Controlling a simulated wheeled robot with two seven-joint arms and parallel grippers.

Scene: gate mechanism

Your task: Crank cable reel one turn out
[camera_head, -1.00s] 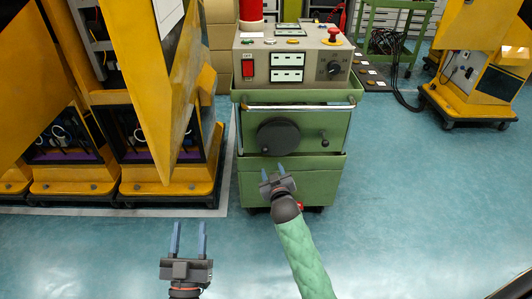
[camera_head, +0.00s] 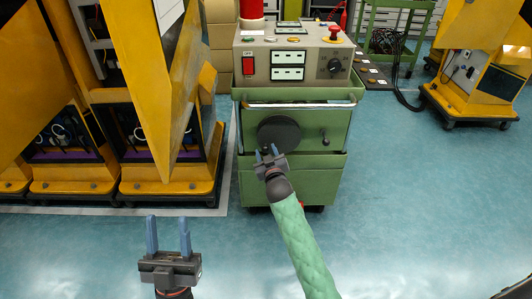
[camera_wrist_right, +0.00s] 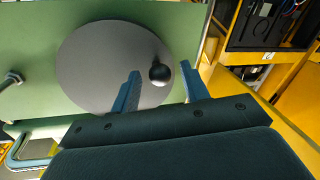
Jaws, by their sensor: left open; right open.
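The cable reel (camera_head: 279,132) is a dark grey disc on the front of a green cabinet. It also shows in the right wrist view (camera_wrist_right: 95,65), with a round black crank knob (camera_wrist_right: 160,72) near its edge. My right gripper (camera_head: 267,152) is open at the disc's lower left. In the right wrist view its fingers (camera_wrist_right: 160,72) appear on either side of the knob; I cannot tell whether they touch it. My left gripper (camera_head: 168,220) is open and empty, low in the head view, away from the cabinet.
The green cabinet (camera_head: 310,180) carries a control box (camera_head: 290,66) with a red stop button (camera_head: 334,32). A small handle (camera_head: 325,138) juts out right of the reel. Yellow machines (camera_head: 170,185) stand close on the left. The floor (camera_head: 420,200) to the right is clear.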

